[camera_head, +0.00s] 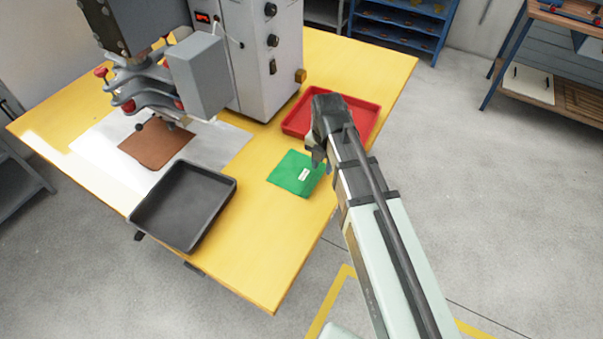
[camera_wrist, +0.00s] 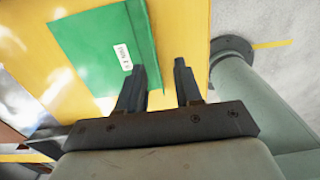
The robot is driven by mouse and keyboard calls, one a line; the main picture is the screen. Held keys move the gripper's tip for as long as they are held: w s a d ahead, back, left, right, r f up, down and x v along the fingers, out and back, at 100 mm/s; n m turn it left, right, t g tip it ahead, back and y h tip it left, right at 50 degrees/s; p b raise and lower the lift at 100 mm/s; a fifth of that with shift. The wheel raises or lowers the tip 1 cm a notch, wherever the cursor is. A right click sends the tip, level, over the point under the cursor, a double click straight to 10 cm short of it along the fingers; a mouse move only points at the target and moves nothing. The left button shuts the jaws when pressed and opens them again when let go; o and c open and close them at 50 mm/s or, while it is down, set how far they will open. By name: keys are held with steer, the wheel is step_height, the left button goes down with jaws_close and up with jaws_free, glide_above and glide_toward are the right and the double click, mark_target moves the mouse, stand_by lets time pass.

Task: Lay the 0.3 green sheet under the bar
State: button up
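The green sheet (camera_head: 296,173) with a white label lies on the yellow table, right of the black tray. In the wrist view the green sheet (camera_wrist: 98,42) lies ahead of the fingers, and its label appears to read 0.3.
A black tray (camera_head: 165,232) sits at the table's front left. A red tray (camera_head: 362,117) stands behind my gripper. The brown sheet rests on a pale plate (camera_head: 232,142). The yellow table (camera_head: 262,250) is bare in front of the green sheet.

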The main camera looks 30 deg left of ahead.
mark_target(319, 178)
steer(key=shift+s+a+f, duration=0.1)
steer(key=shift+a+f, duration=0.1)
steer(key=shift+f, duration=0.8)
steer(key=shift+s+a+f, duration=0.1)
steer(key=shift+a+f, duration=0.1)
steer(key=shift+f, duration=1.45)
jaws_close()
